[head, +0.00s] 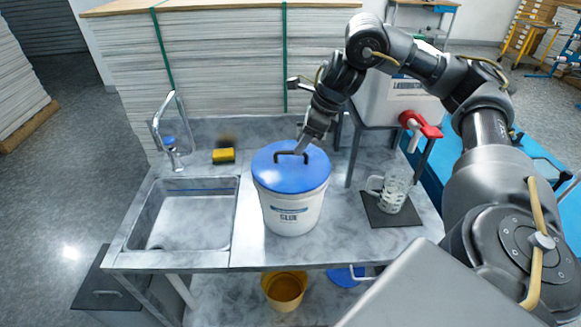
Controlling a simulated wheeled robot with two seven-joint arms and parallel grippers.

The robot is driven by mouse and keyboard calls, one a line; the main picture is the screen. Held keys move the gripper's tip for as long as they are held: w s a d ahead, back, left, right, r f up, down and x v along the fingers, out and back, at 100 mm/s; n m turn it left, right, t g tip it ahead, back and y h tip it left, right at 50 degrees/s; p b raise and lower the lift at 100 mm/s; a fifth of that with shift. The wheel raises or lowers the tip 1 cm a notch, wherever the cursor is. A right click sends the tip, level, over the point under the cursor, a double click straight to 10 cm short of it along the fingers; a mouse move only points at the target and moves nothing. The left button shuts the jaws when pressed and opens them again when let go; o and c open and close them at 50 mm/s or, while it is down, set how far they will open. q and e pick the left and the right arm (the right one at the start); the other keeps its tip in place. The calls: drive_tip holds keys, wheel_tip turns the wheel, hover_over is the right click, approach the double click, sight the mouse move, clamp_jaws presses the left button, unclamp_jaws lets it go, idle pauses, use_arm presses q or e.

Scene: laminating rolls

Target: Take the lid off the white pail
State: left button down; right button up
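The white pail (292,212) stands upright on the counter, right of the sink, with a glue label on its front. Its blue lid (278,180) sits on top and covers the opening. A dark arched handle (284,156) stands up from the middle of the lid. My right gripper (302,146) reaches down from the upper right, with its tip at the right end of the handle. I cannot tell whether it touches the handle or how far apart the fingers are. My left gripper is not in view.
A glass mug (392,194) stands on a dark mat (381,217) to the right. A white container with a red tap (422,126) sits on a stand behind it. The sink (190,215), faucet (172,150) and yellow sponge (223,155) are left. A yellow bucket (285,290) is below the counter.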

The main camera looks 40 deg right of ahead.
sight(291, 153)
drive_tip(key=shift+a, duration=0.15)
drive_tip(key=p+x, duration=0.1)
drive_tip(key=x, duration=0.1)
drive_tip(key=p+x, duration=0.1)
drive_tip(key=x, duration=0.1)
drive_tip(key=shift+w+a+f, duration=0.1)
drive_tip(key=shift+w+a, duration=0.15)
drive_tip(key=shift+w, duration=0.2)
drive_tip(key=shift+w+f, duration=0.1)
drive_tip(key=shift+f, duration=0.2)
drive_tip(key=shift+c, duration=0.5)
clamp_jaws()
